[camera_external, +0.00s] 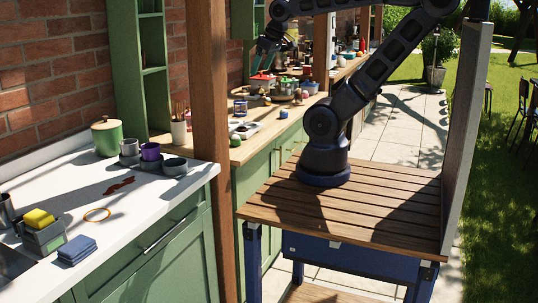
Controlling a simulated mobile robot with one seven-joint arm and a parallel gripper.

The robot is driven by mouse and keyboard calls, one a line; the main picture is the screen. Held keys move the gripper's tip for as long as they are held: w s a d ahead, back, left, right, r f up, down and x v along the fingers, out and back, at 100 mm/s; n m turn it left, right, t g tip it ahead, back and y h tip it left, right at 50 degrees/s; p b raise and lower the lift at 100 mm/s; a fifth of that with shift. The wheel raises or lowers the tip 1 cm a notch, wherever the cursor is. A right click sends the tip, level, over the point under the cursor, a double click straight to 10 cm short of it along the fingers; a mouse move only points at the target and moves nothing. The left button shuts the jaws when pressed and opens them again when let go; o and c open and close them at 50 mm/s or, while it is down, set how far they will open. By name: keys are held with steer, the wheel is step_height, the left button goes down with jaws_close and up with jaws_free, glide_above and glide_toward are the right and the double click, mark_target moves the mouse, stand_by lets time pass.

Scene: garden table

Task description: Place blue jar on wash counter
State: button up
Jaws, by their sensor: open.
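The wash counter is the white-topped counter (150,206) at the left, with green cabinet fronts and part of a sink at its near left edge. I cannot single out a blue jar with certainty. A small blue item (283,113) and a purple-blue cup (240,107) stand on the wooden counter (247,148) beyond the post. My gripper (266,48) is open, small and partly shaded, above the far part of the wooden counter. Nothing shows clearly between its fingers. A pot with a red lid (262,77) stands below it.
The wash counter holds a green canister (107,138), a purple cup (150,152), grey cups, an orange ring (97,214), folded blue cloths (77,250) and a yellow sponge (39,218). A wooden post (209,100) stands between the counters. Bare white surface lies mid-counter.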

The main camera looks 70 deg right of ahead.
mark_target(240, 108)
stand_by(0.4)
